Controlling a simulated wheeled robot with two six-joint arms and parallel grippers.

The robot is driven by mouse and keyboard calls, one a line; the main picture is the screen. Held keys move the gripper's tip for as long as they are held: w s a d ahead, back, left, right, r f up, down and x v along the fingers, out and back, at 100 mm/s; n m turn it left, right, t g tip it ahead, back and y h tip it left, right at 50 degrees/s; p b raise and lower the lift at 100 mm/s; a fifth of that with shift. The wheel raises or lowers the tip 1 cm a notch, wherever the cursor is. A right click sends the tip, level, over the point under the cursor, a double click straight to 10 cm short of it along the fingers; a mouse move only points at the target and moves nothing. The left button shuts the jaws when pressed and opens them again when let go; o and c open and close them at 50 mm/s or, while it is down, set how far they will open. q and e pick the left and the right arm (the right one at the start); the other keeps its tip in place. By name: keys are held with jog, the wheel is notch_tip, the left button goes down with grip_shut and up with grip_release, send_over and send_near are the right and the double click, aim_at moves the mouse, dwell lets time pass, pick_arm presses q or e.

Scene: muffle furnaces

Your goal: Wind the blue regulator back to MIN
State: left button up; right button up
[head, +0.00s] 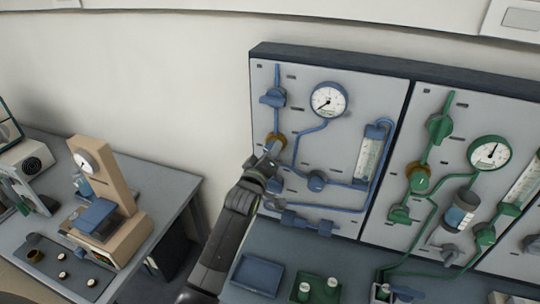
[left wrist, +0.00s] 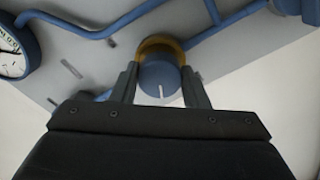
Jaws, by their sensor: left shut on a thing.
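The blue regulator is a round blue knob (left wrist: 160,76) with a brass-coloured collar (left wrist: 160,44) on the upright blue pipe of the blue panel. In the left wrist view a white mark on the knob's face points down towards my gripper's body. My left gripper (head: 271,152) is shut on the knob, one finger on each side. In the head view the gripper mostly covers the knob, and part of the collar (head: 277,137) shows. The blue line's gauge (head: 328,99) has its needle pointing to the lower left. I cannot read a MIN label. My right gripper is not in view.
A blue valve (head: 273,97) is above the regulator, and a blue knob (head: 317,181) and flow tube (head: 369,158) are to its right. The green panel (head: 400,120) adjoins on the right. A blue tray (head: 255,275) lies on the bench below.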

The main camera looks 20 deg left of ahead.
pick_arm(q)
jog(key=n, duration=0.5)
jog(key=shift+n, duration=0.3)
dwell(0.4)
jog(key=o, duration=1)
jog(key=shift+b, duration=0.3)
jog(key=s+b, duration=0.1)
jog(key=s, duration=0.4)
jog(key=s+b, duration=0.2)
jog(key=s, duration=0.4)
jog(key=s+b, duration=0.1)
jog(key=s, duration=0.5)
jog(key=shift+s+a, duration=0.2)
jog(key=shift+a, duration=0.1)
